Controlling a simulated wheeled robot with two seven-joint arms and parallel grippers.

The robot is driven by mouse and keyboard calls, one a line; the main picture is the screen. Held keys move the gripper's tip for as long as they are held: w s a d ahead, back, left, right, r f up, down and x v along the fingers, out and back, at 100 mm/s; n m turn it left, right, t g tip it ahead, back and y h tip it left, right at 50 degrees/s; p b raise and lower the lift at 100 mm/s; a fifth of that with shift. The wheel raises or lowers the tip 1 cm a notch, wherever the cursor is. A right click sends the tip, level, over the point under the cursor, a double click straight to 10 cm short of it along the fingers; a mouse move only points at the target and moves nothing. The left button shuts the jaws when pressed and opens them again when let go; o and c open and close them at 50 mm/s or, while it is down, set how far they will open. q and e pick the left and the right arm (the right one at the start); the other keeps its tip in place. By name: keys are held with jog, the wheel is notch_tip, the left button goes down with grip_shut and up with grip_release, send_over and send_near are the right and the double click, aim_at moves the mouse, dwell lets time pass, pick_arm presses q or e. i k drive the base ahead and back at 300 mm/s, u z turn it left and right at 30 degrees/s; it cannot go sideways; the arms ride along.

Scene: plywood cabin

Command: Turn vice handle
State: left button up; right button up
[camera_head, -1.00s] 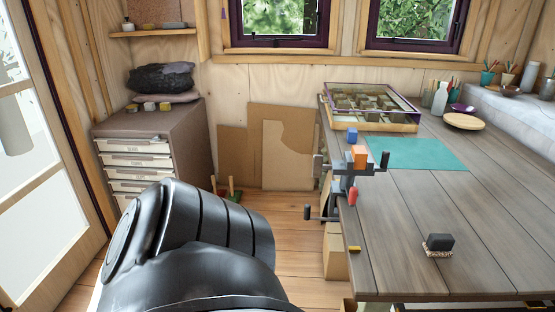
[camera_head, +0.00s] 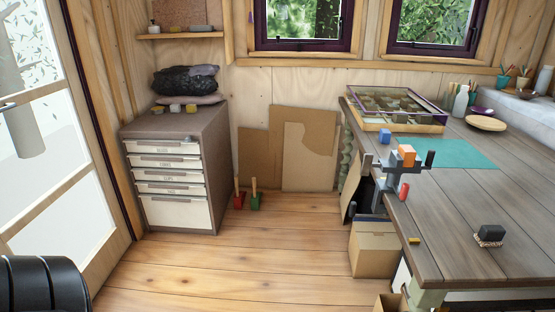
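A grey vice (camera_head: 392,176) is fixed at the left edge of the wooden workbench, right of centre in the head view. An orange block (camera_head: 407,154) sits on or just behind the top of the vice. Only a black rounded part of my own arm shows at the lower left. Neither gripper is in view, and nothing of mine touches the vice.
The workbench (camera_head: 455,195) carries a divided tray (camera_head: 393,123), a blue block (camera_head: 385,142), a green mat (camera_head: 460,153) and a dark block on a bristly base (camera_head: 490,234). Cardboard boxes (camera_head: 374,247) stand beneath its left edge.

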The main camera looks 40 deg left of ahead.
aim_at(367, 164)
jog(key=u, duration=0.75)
jog(key=i, duration=0.5)
jog(key=z, duration=0.05)
jog(key=k, duration=0.1)
jog(key=u, duration=0.05)
